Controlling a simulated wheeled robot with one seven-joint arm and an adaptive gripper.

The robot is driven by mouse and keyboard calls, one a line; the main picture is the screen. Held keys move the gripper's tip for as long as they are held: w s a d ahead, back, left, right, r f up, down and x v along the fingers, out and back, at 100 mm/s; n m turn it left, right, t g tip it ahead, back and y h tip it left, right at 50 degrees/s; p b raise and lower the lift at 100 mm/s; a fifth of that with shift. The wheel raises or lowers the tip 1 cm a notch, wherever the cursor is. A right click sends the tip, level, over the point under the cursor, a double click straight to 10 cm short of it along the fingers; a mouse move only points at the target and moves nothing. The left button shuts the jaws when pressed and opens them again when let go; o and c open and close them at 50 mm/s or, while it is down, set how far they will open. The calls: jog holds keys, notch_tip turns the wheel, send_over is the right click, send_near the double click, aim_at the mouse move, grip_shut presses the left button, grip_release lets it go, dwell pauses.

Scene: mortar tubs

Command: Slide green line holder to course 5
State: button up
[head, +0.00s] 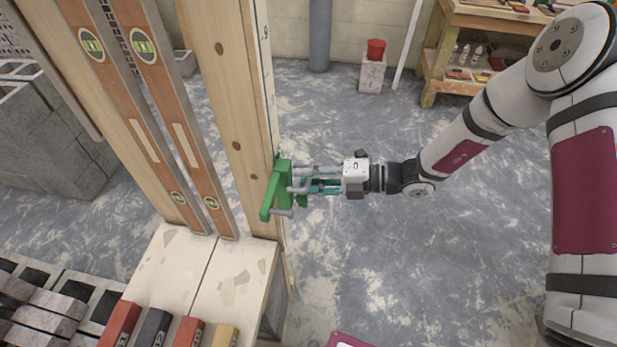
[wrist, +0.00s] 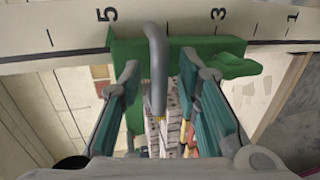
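The green line holder (head: 279,188) sits on the edge of the upright wooden post (head: 232,110) in the head view. In the wrist view the holder (wrist: 190,48) lies across the pale numbered scale (wrist: 75,42). Its left end is near numeral 5, and its body runs past numeral 3, with a green knob on the right. A grey curved bar (wrist: 157,65) stands out from it between my fingers. My gripper (head: 298,183) is at the holder; in the wrist view its two teal-padded fingers (wrist: 160,90) are spread, with gaps on both sides of the bar.
Two orange spirit levels (head: 160,110) lean left of the post. Coloured blocks (head: 155,328) stand at the bottom left, beside grey bricks (head: 45,320). A workbench (head: 490,30) and a red tub (head: 375,49) are at the back.

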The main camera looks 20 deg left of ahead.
jog(key=v, duration=1.2)
jog(key=shift+w, duration=0.1)
dwell(0.4)
jog(key=s+d+r+n+t+h, duration=0.4)
jog(key=s+d+r+n+h, duration=0.3)
jog(key=d+r+n, duration=0.6)
jog(key=s+d+r+n+t+h, duration=0.4)
jog(key=s+d+r+n+h, duration=0.4)
jog(key=n, duration=1.2)
jog(key=s+d+r, duration=0.4)
jog(key=d+r, duration=0.1)
jog(key=shift+d+t, duration=0.3)
